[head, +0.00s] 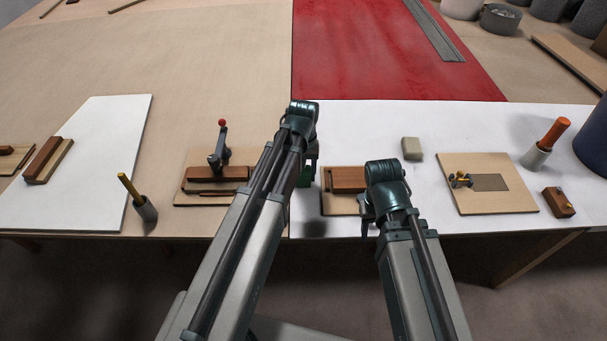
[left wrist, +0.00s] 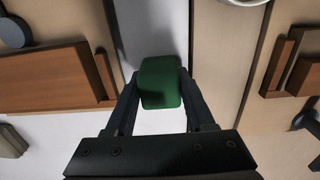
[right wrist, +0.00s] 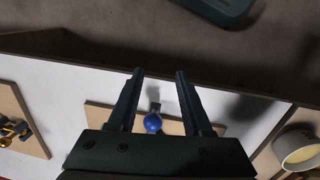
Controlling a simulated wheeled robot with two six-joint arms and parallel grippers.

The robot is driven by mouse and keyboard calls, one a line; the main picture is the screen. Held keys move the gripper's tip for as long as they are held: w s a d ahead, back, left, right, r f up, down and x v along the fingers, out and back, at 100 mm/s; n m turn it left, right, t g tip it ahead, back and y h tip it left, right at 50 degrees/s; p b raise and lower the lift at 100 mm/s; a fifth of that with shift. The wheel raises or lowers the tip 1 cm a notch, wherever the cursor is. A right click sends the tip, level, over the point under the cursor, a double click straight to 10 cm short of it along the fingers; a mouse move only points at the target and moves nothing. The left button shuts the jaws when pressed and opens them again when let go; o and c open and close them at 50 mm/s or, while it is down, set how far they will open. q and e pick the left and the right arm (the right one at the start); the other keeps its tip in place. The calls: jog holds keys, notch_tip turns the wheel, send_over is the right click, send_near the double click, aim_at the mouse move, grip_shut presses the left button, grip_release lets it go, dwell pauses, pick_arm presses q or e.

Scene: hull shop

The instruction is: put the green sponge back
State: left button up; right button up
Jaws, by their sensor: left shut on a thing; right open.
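The green sponge (left wrist: 160,83) is held between the two fingers of my left gripper (head: 306,166). A small part of the sponge (head: 304,178) shows below that gripper in the head view. It is near the front edge, where the bare wood top meets the white surface; a gap from the surface cannot be told. My right gripper (right wrist: 158,75) is open with nothing between its fingers. It hangs over the front part of the white surface, beside a wooden fixture with a brown block (head: 347,180). A blue knob (right wrist: 152,123) shows below it in the right wrist view.
A fixture with a red-knobbed clamp (head: 221,140) stands left of my left arm. A grey-beige block (head: 411,148) lies behind my right gripper. A board with brass hardware (head: 492,200) and an orange-handled tool (head: 553,135) are at right. A yellow-handled tool (head: 131,188) stands at left.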

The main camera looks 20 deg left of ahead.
pick_arm(q)
jog(key=o, duration=1.2)
notch_tip(320, 180, up, 12)
jog(key=p, duration=1.2)
jog(key=shift+w+r+p, duration=0.15)
jog(key=shift+p, duration=0.15)
jog(key=s+d+m, duration=0.2)
jog(key=s+d, duration=0.1)
jog(key=s, duration=0.1)
jog(key=s+d+m, duration=0.2)
jog(key=s+d, duration=0.2)
jog(key=s, duration=0.1)
jog(key=s+d+m+y, duration=0.1)
jog(key=s+d+m, duration=0.2)
jog(key=s, duration=0.2)
jog(key=shift+s+d, duration=0.25)
